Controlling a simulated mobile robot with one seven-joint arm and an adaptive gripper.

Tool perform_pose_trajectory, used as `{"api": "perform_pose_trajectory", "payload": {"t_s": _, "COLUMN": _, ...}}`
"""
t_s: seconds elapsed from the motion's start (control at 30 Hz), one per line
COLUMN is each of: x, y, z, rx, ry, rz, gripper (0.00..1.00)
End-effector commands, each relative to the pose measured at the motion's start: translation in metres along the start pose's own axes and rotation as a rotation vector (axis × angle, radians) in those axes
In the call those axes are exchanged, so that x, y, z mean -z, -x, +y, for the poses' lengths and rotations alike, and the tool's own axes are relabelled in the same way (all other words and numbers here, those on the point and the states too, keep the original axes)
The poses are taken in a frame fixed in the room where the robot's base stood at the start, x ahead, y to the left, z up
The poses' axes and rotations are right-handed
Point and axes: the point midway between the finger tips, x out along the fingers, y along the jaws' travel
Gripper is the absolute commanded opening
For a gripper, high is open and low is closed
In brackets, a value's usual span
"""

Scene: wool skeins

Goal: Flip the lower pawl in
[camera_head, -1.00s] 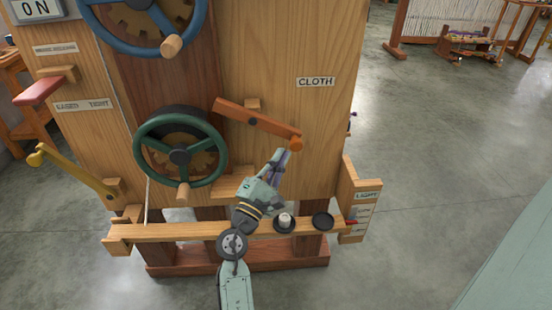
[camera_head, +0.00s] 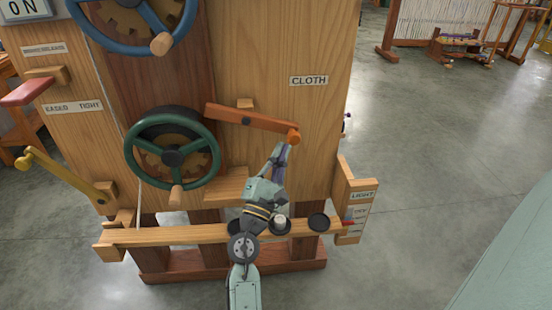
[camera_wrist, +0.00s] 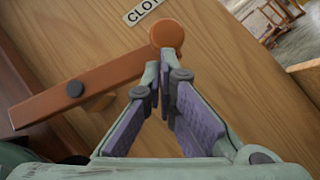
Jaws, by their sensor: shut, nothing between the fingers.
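The lower pawl (camera_head: 250,119) is an orange-brown wooden bar on a dark pivot, with an orange ball (camera_head: 293,137) at its right end. It slopes gently down to the right, its left end beside the upper right of the green handwheel (camera_head: 172,158) and its toothed wooden wheel. Whether that end touches the teeth I cannot tell. My gripper (camera_head: 281,149) is shut and empty, its fingertips just below the ball. In the wrist view, the fingertips (camera_wrist: 164,68) are close under the ball (camera_wrist: 167,35), seemingly touching it. The bar (camera_wrist: 100,82) runs off to the left.
A wooden block (camera_head: 226,185) juts out below the pawl. A front rail (camera_head: 170,236) carries dark round cups (camera_head: 319,222). A blue handwheel (camera_head: 133,22) is above, a yellow lever (camera_head: 62,172) at left.

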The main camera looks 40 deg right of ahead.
Motion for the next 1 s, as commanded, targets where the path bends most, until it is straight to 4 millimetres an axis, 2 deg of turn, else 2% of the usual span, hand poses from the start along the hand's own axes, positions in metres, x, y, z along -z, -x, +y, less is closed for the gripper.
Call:
{"api": "perform_pose_trajectory", "payload": {"t_s": 0.3, "x": -0.017, "y": -0.013, "z": 0.003, "rx": -0.123, "ry": 0.152, "rz": -0.002, "gripper": 0.0}}
{"api": "perform_pose_trajectory", "payload": {"t_s": 0.6, "x": -0.024, "y": -0.02, "z": 0.006, "rx": -0.118, "ry": 0.146, "rz": -0.001, "gripper": 0.0}}
{"api": "perform_pose_trajectory", "payload": {"t_s": 1.0, "x": -0.025, "y": -0.02, "z": 0.006, "rx": -0.118, "ry": 0.145, "rz": 0.0, "gripper": 0.0}}
